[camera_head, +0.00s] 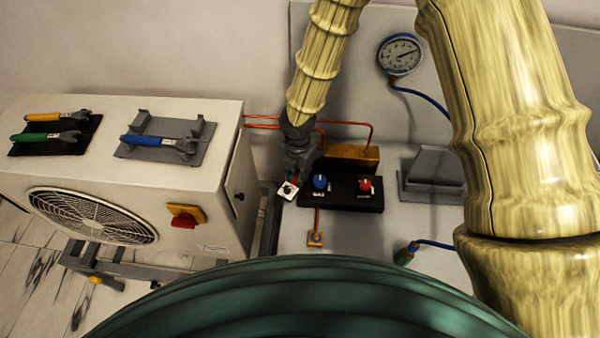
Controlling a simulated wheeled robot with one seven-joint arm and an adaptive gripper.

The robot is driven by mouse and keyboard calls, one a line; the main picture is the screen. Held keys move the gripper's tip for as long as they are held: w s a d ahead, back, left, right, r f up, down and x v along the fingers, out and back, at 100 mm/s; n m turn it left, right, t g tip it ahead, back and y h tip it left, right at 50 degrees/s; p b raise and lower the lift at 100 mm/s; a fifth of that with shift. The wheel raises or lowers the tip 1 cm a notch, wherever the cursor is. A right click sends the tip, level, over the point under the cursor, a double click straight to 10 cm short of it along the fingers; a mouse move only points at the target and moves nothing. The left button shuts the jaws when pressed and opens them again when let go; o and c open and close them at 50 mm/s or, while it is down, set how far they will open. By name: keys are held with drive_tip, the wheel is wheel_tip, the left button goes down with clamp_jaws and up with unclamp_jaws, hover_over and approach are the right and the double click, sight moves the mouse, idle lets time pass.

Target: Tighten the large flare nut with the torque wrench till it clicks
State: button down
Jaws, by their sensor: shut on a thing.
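A blue-handled wrench (160,140) lies in a grey cradle (140,123) on top of the white outdoor unit. A yellow-handled wrench (58,116) and a green-handled wrench (45,136) lie on a black mat (28,149) to its left; which of these is the torque wrench I cannot tell. My gripper (294,177) points down beside the dark valve block, right of the unit. It is shut on a small white square piece with a dark centre (287,190), tilted at its fingertips. I cannot make out the large flare nut.
The dark valve block (342,201) carries a blue knob (320,183) and a red knob (365,185). Copper pipes (352,124) run behind it. A gauge (400,54) with a blue hose hangs on the back panel. A grey stand (432,172) is at right. The unit (120,177) has a red-yellow switch (184,215).

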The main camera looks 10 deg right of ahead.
sight(290, 185)
drive_tip(key=shift+s+a+b, duration=0.25)
drive_tip(key=shift+s+a, duration=0.4)
drive_tip(key=shift+s, duration=0.2)
drive_tip(key=shift+s+a+b, duration=0.2)
drive_tip(key=shift+s+a, duration=0.45)
drive_tip(key=shift+s, duration=0.15)
drive_tip(key=shift+r, duration=0.1)
drive_tip(key=shift+r+p, duration=1.5)
drive_tip(key=shift+r, duration=0.65)
